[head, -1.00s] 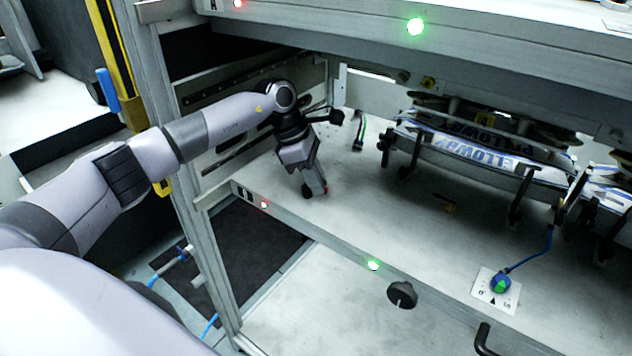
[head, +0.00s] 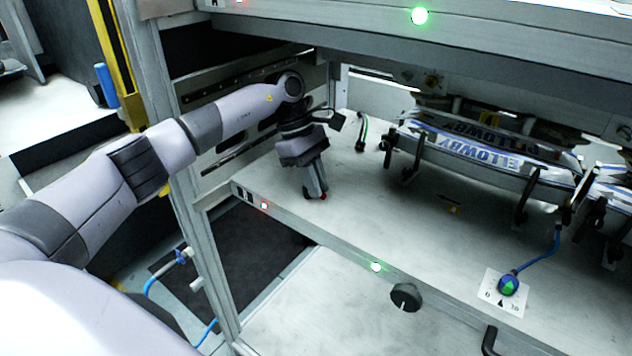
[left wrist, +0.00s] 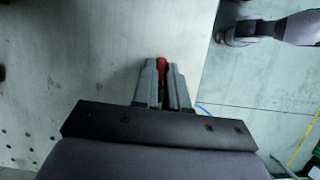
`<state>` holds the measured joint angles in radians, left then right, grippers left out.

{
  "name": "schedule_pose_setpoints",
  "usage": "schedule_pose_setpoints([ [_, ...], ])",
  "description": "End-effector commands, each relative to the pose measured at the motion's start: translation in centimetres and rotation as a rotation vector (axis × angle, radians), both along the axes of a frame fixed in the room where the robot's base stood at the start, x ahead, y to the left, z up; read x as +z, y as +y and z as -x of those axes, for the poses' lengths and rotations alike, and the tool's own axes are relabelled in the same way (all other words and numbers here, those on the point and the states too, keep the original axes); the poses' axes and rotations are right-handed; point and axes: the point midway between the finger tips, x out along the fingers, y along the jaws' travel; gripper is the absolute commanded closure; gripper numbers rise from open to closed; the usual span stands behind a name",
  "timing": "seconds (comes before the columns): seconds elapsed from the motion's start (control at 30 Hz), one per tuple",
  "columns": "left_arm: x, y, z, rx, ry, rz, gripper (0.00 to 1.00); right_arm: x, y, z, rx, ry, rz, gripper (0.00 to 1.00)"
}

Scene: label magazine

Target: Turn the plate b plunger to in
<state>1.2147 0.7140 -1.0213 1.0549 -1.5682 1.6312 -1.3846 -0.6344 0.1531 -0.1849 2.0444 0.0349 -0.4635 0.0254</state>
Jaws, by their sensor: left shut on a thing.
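A small red plunger knob (left wrist: 162,72) shows between the fingers of my left gripper (left wrist: 161,64) in the left wrist view. In the head view my left gripper (head: 317,194) points down at the lower shelf, near its left front edge, with a bit of red (head: 323,196) at the fingertips. Its fingers are closed on the red knob, and they hide most of it and the plunger's body. I cannot read from the frames which position the plunger is in. My right gripper is not in view.
The lower shelf (head: 400,220) is mostly bare right of the gripper. Label magazines (head: 480,155) with blue-and-white labels stand at the back right. The upper shelf edge (head: 330,28) overhangs.

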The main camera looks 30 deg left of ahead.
Motion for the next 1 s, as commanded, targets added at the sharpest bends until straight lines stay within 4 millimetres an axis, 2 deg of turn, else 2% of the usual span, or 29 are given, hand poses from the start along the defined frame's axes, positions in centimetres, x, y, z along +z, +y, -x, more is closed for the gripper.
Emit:
schedule_pose_setpoints([
  [0.27,0.04,0.09,-0.01,-0.004,-0.002,-0.004,1.0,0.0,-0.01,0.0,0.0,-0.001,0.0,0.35],
  [0.3,0.04,0.09,-0.01,-0.003,-0.002,-0.004,0.81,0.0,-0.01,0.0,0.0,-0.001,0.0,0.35],
  [0.37,0.03,0.09,0.0,-0.003,-0.001,-0.003,0.62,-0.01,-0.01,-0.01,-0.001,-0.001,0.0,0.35],
  [0.83,0.01,0.03,0.01,0.001,-0.001,-0.001,0.62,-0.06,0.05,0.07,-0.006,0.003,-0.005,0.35],
  [1.0,0.12,0.07,-0.05,0.051,0.0,-0.001,0.62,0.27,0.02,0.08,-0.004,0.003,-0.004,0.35],
])
